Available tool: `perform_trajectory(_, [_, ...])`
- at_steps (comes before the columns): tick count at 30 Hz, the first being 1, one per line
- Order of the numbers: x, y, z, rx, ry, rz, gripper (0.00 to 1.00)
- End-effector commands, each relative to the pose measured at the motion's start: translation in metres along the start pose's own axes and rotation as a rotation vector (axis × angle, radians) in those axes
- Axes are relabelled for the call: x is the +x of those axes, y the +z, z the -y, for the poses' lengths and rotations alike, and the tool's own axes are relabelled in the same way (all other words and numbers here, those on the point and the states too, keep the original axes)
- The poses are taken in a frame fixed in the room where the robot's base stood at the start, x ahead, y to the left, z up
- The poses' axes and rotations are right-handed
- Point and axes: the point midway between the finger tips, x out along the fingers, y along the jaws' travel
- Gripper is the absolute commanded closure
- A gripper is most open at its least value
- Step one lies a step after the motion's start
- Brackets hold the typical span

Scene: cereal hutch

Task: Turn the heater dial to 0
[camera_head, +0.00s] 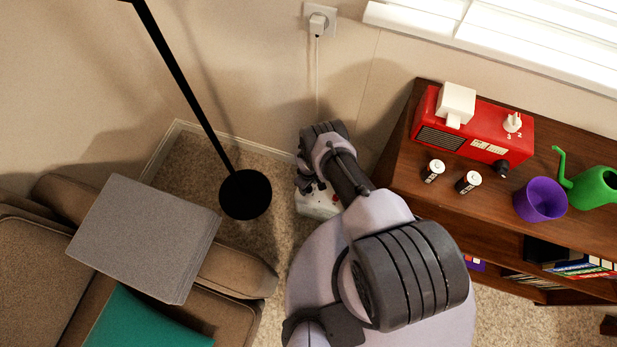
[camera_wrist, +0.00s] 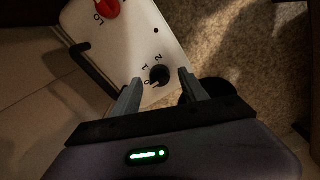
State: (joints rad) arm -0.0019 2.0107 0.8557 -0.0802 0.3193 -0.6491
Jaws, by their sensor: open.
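The heater (camera_wrist: 130,45) shows in the wrist view as a white panel with a red knob (camera_wrist: 106,8) at its top edge and a small black dial (camera_wrist: 159,75) near its lower end. The marks 0, 1 and 2 stand around the dial's left and upper side. The dial's exact pointing is too small to tell. My gripper (camera_wrist: 160,77) is open, with one fingertip to each side of the dial; I cannot tell whether they touch it. In the head view the white heater (camera_head: 318,205) is on the floor, mostly hidden under my arm.
A black floor lamp base (camera_head: 245,194) stands left of the heater, near a brown sofa (camera_head: 235,268) with a grey box-like object (camera_head: 145,240). A wooden shelf (camera_head: 400,175) on the right holds a red device (camera_head: 480,125), batteries and a purple cup (camera_head: 540,200). A plugged-in cord (camera_head: 318,75) runs down the wall.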

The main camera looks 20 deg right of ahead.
Motion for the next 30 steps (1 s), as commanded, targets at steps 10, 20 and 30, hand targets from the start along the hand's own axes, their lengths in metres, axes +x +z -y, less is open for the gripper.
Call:
perform_trajectory(10, [-0.117,-0.001,-0.001,0.000,0.001,-0.001,0.49])
perform_trajectory(20, [-0.161,0.000,0.000,-0.001,0.001,-0.001,0.49])
perform_trajectory(30, [-0.160,0.000,0.000,-0.001,0.001,-0.001,0.49])
